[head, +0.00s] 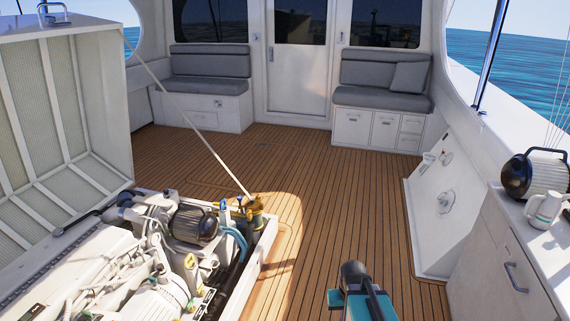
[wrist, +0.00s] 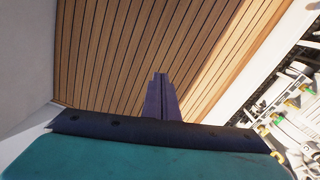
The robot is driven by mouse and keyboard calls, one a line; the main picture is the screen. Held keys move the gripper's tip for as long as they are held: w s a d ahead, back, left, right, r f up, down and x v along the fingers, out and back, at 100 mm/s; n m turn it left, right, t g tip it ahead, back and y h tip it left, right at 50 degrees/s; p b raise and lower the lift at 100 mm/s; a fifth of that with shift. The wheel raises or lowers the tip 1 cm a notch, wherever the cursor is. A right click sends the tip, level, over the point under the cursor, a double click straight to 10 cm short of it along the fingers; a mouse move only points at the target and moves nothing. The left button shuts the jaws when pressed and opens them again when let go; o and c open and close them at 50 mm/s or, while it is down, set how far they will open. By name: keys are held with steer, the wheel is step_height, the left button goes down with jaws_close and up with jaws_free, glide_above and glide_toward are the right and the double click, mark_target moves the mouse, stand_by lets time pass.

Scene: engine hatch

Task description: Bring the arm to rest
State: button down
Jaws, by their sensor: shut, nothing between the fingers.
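My gripper (wrist: 160,82) shows in the wrist view as two dark fingers pressed together, with nothing between them. It points out over the wooden deck (wrist: 110,60) and touches nothing that I can see. In the head view my teal and black arm (head: 358,296) is low in the picture, right of the middle, above the deck planks. The fingers cannot be made out in the head view.
The open engine hatch lid (head: 128,120) stands at the left, held by a thin strut. The engine (head: 150,250) lies exposed below it. The mid-deck is clear.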

steer(key=s+a+f+g, duration=0.1)
steer(key=s+f+g, duration=0.2)
steer(key=s+f, duration=0.6)
steer(key=s+a+f+g, duration=0.2)
steer(key=s+f, duration=0.8)
steer(key=s, duration=0.8)
steer(key=shift+g, duration=0.4)
